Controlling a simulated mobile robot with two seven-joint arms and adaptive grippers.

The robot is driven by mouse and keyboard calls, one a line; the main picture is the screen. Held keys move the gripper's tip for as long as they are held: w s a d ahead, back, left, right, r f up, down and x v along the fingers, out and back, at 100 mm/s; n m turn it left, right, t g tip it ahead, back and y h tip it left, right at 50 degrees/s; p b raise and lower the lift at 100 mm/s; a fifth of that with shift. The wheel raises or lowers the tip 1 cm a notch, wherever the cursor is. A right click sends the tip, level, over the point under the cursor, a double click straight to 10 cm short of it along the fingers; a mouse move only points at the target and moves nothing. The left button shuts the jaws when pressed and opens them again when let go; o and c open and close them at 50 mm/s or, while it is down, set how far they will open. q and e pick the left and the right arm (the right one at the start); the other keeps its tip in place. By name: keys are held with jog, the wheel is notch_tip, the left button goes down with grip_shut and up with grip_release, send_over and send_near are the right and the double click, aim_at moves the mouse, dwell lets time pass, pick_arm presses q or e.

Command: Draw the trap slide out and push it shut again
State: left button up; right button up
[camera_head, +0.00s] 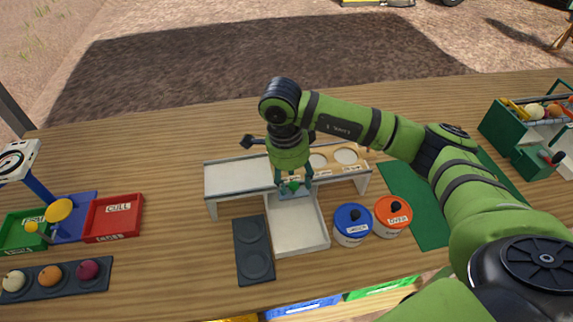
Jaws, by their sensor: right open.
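A low white bench (235,178) stands mid-table, with a wooden top section with round holes (345,157) on its right. A small blue-grey slide piece with a green knob (293,186) shows at the bench's front edge, partly hidden by my gripper. A shallow white tray (300,230) extends from below it towards the front. My right gripper (295,187) points down with its fingers open, one on each side of the green knob. I cannot tell whether the fingers touch it. My left gripper is not in view.
A dark plate with two round recesses (254,250) lies left of the tray. A blue-lidded jar (352,221) and an orange-lidded jar (392,213) stand close on its right. A red cull bin (113,216) is at left. A green mat (412,205) lies at right.

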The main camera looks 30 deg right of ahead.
jog(key=shift+r+p, duration=0.9)
jog(key=shift+r, duration=1.4)
jog(key=shift+f, duration=0.1)
